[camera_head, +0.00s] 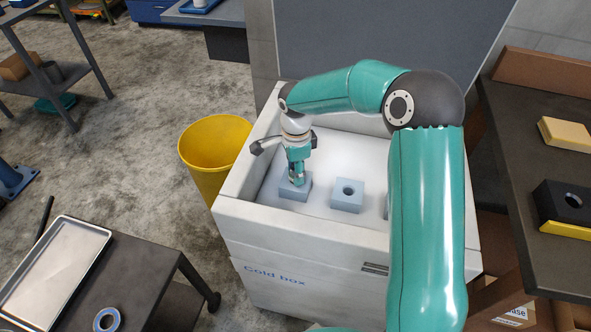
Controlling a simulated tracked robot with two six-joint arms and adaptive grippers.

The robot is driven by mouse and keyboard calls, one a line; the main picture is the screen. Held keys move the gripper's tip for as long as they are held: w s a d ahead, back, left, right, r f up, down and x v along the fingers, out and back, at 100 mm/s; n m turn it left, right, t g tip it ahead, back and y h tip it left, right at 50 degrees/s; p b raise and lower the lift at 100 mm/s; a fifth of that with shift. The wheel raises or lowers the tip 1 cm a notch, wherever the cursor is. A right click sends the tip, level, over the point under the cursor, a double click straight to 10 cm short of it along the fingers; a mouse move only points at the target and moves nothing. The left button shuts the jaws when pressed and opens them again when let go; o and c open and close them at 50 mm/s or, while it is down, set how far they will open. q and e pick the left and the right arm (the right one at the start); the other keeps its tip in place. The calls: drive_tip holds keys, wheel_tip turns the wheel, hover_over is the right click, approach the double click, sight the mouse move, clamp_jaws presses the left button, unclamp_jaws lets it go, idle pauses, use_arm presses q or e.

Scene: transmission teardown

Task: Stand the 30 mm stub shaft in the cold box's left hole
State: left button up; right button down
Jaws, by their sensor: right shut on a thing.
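The cold box (325,240) is a white open-topped chest. Inside on its floor stand blue-grey holed blocks. The left block (293,195) is under my right gripper (297,181), which points down with its fingertips at the block's top. The gripper is shut on the stub shaft, which is mostly hidden between the fingers. I cannot tell how deep the shaft sits in the left hole, as the fingers cover it. The middle block (347,196) shows an empty dark hole. My left gripper is not in view.
My right arm hides the box's right side and most of a further block. A yellow bin (214,150) stands left of the box. A dark table (130,275) at lower left holds a metal tray (58,268) and a ring (107,319). A bench with a black holed block (566,201) is at right.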

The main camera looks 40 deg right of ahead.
drive_tip(key=shift+f, duration=0.1)
drive_tip(key=c, duration=0.6)
unclamp_jaws()
wheel_tip(320, 180, up, 12)
drive_tip(key=shift+f, duration=0.1)
idle(0.5)
